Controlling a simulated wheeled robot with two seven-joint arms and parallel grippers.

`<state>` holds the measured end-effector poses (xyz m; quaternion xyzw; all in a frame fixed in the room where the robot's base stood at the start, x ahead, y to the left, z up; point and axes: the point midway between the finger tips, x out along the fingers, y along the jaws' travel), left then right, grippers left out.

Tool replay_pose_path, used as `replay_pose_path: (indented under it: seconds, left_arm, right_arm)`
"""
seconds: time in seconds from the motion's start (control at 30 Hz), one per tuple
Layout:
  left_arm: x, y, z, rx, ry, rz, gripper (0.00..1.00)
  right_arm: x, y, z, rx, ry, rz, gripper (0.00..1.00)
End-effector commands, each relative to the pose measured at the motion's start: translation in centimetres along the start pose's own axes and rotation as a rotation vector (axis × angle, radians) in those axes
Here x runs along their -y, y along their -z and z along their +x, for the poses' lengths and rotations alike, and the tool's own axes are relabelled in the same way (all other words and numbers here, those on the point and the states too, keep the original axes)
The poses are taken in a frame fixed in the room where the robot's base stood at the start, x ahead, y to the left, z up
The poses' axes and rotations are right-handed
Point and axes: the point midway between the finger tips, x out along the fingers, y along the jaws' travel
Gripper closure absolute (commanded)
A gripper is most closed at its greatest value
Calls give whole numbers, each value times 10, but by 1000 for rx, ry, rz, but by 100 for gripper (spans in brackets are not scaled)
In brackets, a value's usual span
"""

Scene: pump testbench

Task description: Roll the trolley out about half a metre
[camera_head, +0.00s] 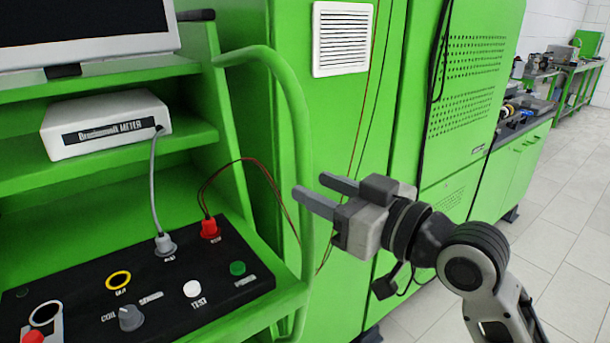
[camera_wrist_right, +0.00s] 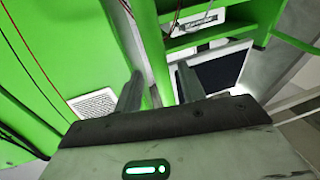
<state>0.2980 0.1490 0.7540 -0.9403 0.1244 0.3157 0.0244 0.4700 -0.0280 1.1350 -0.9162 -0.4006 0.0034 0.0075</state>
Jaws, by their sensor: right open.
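The green trolley stands at the left of the head view, with shelves, a black control panel (camera_head: 150,290) and a curved green side handle (camera_head: 303,140). My right gripper (camera_head: 308,190) is open and empty. In the head view its two fingers point left toward the upright of the handle, and I cannot tell whether they touch it. In the right wrist view the two fingers (camera_wrist_right: 158,88) show apart, with a green bar passing between or just beyond them. My left gripper is not in view.
A white meter box (camera_head: 105,122) and a monitor (camera_head: 85,25) stand on the trolley's shelves. A green cabinet (camera_head: 465,90) with a vent (camera_head: 342,38) stands close behind. Red and black wires hang nearby. Tiled floor (camera_head: 560,230) lies free at the right.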

Motion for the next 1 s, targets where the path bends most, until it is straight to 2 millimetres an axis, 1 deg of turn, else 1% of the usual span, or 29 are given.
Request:
replay_pose_path:
  seconds: [0.03,0.1,0.3,0.47,0.67,0.7,0.77,0.8,0.83,1.0]
  left_arm:
    - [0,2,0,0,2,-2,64]
    - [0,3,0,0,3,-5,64]
    - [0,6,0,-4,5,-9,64]
    - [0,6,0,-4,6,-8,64]
    - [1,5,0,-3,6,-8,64]
    - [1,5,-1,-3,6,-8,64]
    - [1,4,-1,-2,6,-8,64]
    - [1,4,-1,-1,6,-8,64]
    - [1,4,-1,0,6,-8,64]
    - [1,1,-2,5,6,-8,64]
  right_arm:
    - [1,2,8,-1,1,0,60]
    - [0,2,16,-1,1,2,60]
    - [0,1,31,-1,0,-1,60]
    - [0,0,35,0,0,-1,60]
    - [0,0,35,0,0,-1,60]
    - [0,0,35,0,0,-1,63]
    - [0,0,35,0,0,-1,79]
    - [0,0,35,0,0,-1,90]
    - [0,0,35,0,0,-1,99]
    - [0,0,35,0,0,-1,100]
